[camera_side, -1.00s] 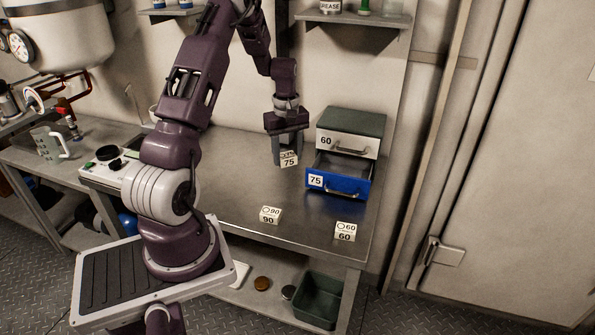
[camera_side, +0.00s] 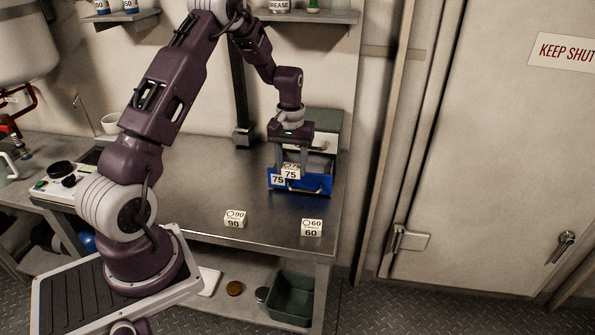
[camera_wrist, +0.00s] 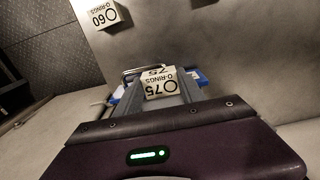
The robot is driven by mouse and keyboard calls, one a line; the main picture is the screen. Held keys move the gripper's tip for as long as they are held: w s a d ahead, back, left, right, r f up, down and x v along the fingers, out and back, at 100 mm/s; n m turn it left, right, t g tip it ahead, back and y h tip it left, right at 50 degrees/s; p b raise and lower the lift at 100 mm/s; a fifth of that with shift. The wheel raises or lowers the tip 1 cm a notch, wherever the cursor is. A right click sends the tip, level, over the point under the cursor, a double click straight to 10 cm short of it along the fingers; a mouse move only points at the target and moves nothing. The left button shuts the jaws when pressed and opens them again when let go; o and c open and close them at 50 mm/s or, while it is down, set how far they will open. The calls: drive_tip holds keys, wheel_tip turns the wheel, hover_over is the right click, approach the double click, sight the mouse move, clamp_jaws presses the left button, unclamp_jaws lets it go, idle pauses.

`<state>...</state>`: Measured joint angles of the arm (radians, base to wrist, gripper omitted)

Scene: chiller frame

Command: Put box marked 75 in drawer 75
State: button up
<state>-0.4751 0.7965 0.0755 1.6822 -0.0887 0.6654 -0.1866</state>
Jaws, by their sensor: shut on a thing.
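The box marked 75 (camera_side: 290,174) is white with black print. My gripper (camera_side: 290,163) is shut on it and holds it in front of or above the open blue drawer 75 (camera_side: 312,184); the exact height is unclear. In the wrist view the box (camera_wrist: 159,86) sits between the fingertips of my gripper (camera_wrist: 161,93), with parts of the blue drawer (camera_wrist: 117,94) showing beside it. The drawer's inside is mostly hidden by the gripper and box. The drawer above, labelled 60 in the earlier frame, is largely covered by my gripper.
Box 90 (camera_side: 235,219) and box 60 (camera_side: 311,228) stand on the metal bench (camera_side: 190,190) in front of the drawer cabinet (camera_side: 325,122). A dark green bin (camera_side: 290,298) sits on the lower shelf. A wall shelf (camera_side: 305,16) hangs above.

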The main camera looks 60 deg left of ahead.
drive_tip(key=w+a+f, duration=0.2)
drive_tip(key=w+a, duration=0.1)
drive_tip(key=w+a+f, duration=0.1)
drive_tip(key=shift+w+a, duration=0.4)
wheel_tip(320, 180, down, 4)
drive_tip(key=shift+r, duration=0.2)
drive_tip(key=shift+w+a+f, duration=0.15)
drive_tip(key=shift+f, duration=0.05)
drive_tip(key=shift+f, duration=0.1)
drive_tip(key=o, duration=1.5)
drive_tip(key=shift+c, duration=0.2)
